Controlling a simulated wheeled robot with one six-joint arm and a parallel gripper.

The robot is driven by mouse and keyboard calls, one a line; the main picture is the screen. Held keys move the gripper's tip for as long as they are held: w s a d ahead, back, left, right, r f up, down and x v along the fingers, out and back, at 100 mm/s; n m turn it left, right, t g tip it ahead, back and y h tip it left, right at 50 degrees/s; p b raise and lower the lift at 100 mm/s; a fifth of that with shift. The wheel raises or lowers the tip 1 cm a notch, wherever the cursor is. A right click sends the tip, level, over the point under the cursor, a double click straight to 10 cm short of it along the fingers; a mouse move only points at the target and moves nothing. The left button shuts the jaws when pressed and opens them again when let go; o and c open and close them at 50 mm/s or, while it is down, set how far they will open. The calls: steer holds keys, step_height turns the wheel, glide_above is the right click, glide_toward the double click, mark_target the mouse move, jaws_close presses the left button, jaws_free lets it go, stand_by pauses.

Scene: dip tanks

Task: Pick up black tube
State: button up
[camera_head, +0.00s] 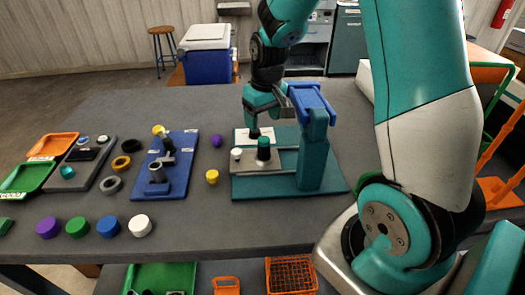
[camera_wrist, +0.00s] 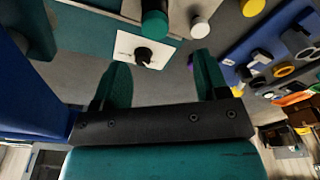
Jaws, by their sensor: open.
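A small black piece, which I take to be the black tube (camera_wrist: 143,55), stands on a white card (camera_wrist: 125,48) in the wrist view. In the head view the card (camera_head: 268,134) lies on the teal station base behind a grey plate, with the black piece (camera_head: 254,134) just below my arm's end. My gripper (camera_wrist: 161,62) is open, with its two teal fingers spread and nothing between them. The black piece lies beyond the fingertips, nearer the left finger, and appears apart from both. Its lower part is hard to make out.
A green-topped cylinder (camera_head: 263,148) and a white knob (camera_head: 237,153) stand on the grey plate close by. A teal post with a blue top (camera_head: 312,100) rises on the right. A blue fixture (camera_head: 167,165), yellow cylinder (camera_head: 212,177) and purple piece (camera_head: 217,140) are left.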

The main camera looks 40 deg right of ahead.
mark_target(264, 139)
steer(key=f, duration=0.4)
steer(key=shift+w+f, duration=0.25)
steer(key=shift+f, duration=0.1)
steer(key=shift+s+d+f+p, duration=0.1)
steer(key=shift+f+p, duration=0.15)
steer(key=shift+f, duration=0.65)
steer(key=shift+w+d+f+p, duration=0.1)
steer(key=shift+f+p, duration=0.2)
steer(key=shift+f, duration=0.55)
steer(key=shift+s+d+f+p, duration=0.1)
steer(key=shift+f+p, duration=0.15)
steer(key=shift+f, duration=0.65)
steer(key=c, duration=1.1)
steer(key=shift+r, duration=0.15)
